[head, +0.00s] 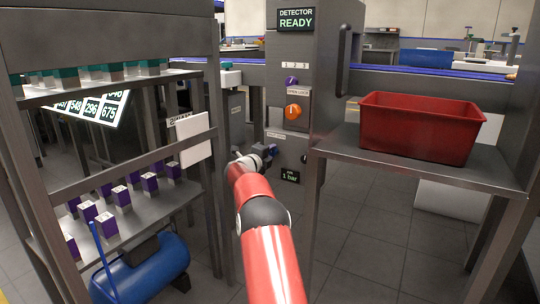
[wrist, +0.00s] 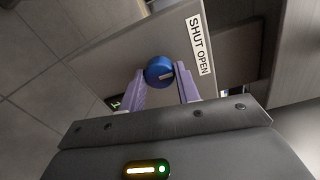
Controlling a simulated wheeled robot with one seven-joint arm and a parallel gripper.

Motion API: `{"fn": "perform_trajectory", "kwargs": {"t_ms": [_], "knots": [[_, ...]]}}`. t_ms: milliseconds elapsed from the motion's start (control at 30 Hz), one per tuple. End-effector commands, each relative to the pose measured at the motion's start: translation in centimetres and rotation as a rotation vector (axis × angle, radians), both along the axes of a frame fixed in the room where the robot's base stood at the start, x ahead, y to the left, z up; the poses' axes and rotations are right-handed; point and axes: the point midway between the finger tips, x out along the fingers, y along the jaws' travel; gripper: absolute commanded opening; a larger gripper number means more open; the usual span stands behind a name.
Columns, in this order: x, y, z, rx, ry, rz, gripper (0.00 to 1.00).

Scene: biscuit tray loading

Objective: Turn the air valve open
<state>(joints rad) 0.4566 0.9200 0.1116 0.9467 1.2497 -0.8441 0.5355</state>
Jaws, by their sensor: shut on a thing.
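The air valve is a round blue knob (wrist: 159,71) on the grey cabinet face, seen in the wrist view. A white label (wrist: 200,45) beside it reads SHUT OPEN. A pale mark on the knob points rightward, roughly to the OPEN end of the label. My gripper (wrist: 160,75) has its two purple fingers on either side of the knob, shut on it. In the head view my gripper (head: 266,152) reaches the cabinet front and mostly hides the knob. A small display (head: 290,176) just below reads 1 bar.
Above on the cabinet are an orange knob (head: 293,112) and a DETECTOR READY sign (head: 296,19). A red crate (head: 420,128) stands on a shelf at right. A rack (head: 130,215) with purple boxes stands left, a blue tank (head: 150,270) below it.

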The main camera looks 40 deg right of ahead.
Motion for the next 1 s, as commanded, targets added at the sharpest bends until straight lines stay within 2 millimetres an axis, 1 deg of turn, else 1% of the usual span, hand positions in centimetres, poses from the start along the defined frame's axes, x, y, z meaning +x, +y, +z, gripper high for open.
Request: {"fn": "perform_trajectory", "kwargs": {"t_ms": [367, 400, 533, 833, 933, 1000], "knots": [[0.0, 0.0, -0.1, 0.004, -0.004, 0.000, 0.09], [0.0, 0.0, -0.1, 0.004, -0.004, 0.000, 0.36], [0.0, 0.0, -0.1, 0.003, -0.003, 0.000, 0.53], [0.0, 0.0, 0.1, 0.002, -0.004, 0.000, 0.54], [0.0, 0.0, 0.9, 0.002, -0.004, 0.000, 0.54], [0.0, 0.0, 1.9, 0.002, -0.006, 0.000, 0.54]]}}
